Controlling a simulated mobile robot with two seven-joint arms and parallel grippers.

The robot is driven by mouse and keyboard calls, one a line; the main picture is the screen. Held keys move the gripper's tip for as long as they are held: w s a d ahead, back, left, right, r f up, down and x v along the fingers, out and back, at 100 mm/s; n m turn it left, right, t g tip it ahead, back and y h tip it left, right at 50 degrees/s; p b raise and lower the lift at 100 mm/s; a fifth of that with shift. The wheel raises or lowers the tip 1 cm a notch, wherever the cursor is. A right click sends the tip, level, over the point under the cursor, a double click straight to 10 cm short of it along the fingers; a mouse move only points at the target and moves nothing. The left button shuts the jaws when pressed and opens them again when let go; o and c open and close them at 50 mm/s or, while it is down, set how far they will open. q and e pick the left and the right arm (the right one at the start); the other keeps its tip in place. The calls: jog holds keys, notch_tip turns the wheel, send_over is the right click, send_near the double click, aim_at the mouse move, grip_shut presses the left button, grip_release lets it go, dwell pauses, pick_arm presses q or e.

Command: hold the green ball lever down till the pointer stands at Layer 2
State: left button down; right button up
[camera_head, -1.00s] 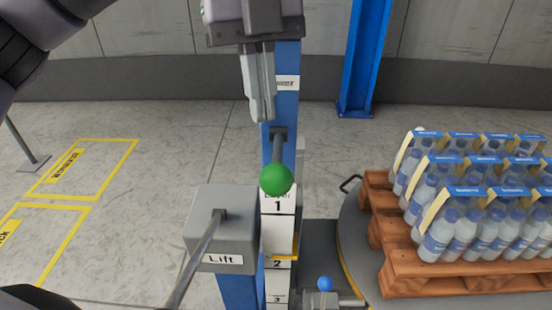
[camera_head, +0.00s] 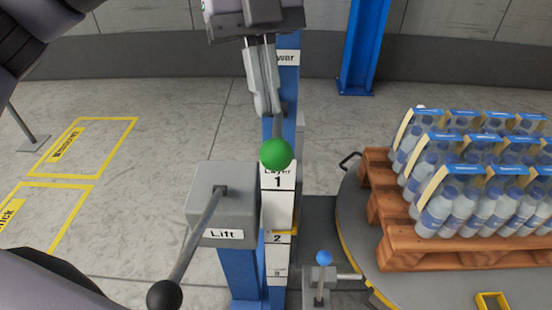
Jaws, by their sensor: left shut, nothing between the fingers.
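The green ball (camera_head: 275,154) sits at the end of a grey lever on the blue post. It partly covers the top of the Layer 1 label on the white scale (camera_head: 278,205). The yellow pointer (camera_head: 285,232) stands between the figures 1 and 2, at the upper edge of the Layer 2 field. My left gripper (camera_head: 266,112) is shut and empty, its fingertips just above the green ball, in front of the lever; whether they touch the lever I cannot tell. My right gripper is not in view.
Left of the scale is a grey Lift box (camera_head: 222,205) with a black-ball lever (camera_head: 164,295). A small blue-ball lever (camera_head: 323,258) stands low right of the scale. A wooden pallet (camera_head: 400,245) of bottle packs stands on a round turntable (camera_head: 350,225) at right.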

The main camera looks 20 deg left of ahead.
aim_at(277, 128)
pick_arm(q)
jog(key=shift+b+x, duration=1.45)
jog(key=shift+x, duration=0.5)
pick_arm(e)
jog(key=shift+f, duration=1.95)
